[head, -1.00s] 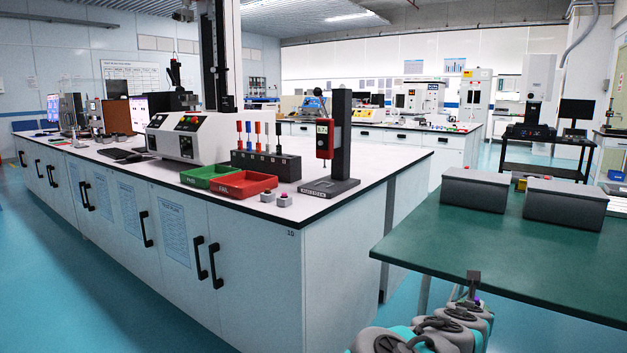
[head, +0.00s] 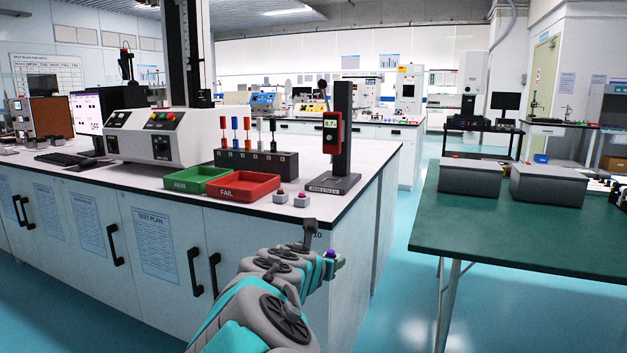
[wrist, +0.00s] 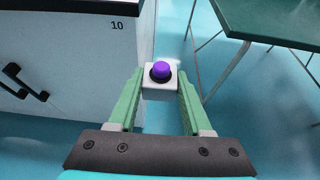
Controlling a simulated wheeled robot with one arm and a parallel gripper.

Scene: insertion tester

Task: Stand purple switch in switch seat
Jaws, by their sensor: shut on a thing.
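The purple switch is a small white block with a round purple button on top (wrist: 160,71). In the wrist view my gripper (wrist: 159,84) is shut on it, with one green finger at each side and the button facing the camera. In the head view, my gripper (head: 335,261) and the purple button (head: 330,254) show at the end of my arm, in front of the white bench's right end and below its top. I cannot pick out the switch seat for certain in either view.
The white bench top (head: 250,212) holds a red FAIL tray (head: 243,187), a green PASS tray (head: 197,181), two small button blocks (head: 281,197), a black rack (head: 256,162) and a black stand (head: 342,130) with a red gauge. A green table (head: 500,222) stands right, across open floor.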

